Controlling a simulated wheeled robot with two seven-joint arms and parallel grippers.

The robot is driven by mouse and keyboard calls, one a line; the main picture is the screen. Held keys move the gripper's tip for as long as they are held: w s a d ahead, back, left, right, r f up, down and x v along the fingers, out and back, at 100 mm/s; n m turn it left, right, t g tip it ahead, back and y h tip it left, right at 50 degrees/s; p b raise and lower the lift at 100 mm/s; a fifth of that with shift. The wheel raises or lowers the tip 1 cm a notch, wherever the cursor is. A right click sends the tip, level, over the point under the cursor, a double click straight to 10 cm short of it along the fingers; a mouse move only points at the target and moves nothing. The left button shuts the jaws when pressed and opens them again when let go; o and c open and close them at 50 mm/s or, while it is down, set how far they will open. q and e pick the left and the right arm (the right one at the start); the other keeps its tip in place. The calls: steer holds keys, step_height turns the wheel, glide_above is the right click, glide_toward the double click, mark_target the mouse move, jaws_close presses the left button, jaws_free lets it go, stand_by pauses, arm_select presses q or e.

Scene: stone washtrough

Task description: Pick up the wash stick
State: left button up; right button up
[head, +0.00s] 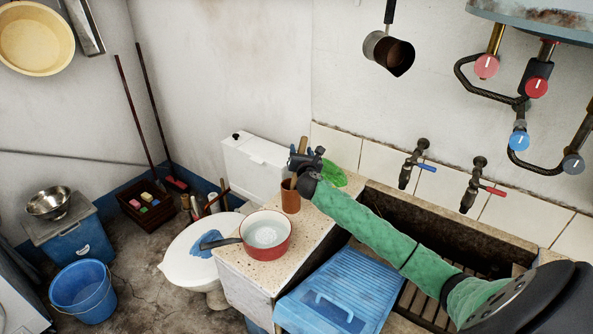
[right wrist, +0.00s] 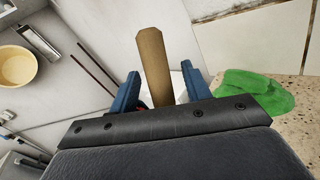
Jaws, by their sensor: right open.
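The wash stick (head: 303,145) is a plain wooden stick. In the head view its top rises above my right gripper (head: 303,162), with a brown cup (head: 290,197) directly below on the counter. In the right wrist view the stick (right wrist: 153,55) stands between the two blue fingers of my open gripper (right wrist: 160,75). My left gripper is out of view.
A red pan (head: 265,246) stands on the speckled counter (head: 307,247). A green cloth (head: 332,180) lies close by my right gripper. The sink (head: 390,218) and a blue washboard (head: 345,285) lie below my right arm. Taps (head: 410,165) stick out from the wall.

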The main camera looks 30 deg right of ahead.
jaws_close()
steer(key=shift+r, duration=0.1)
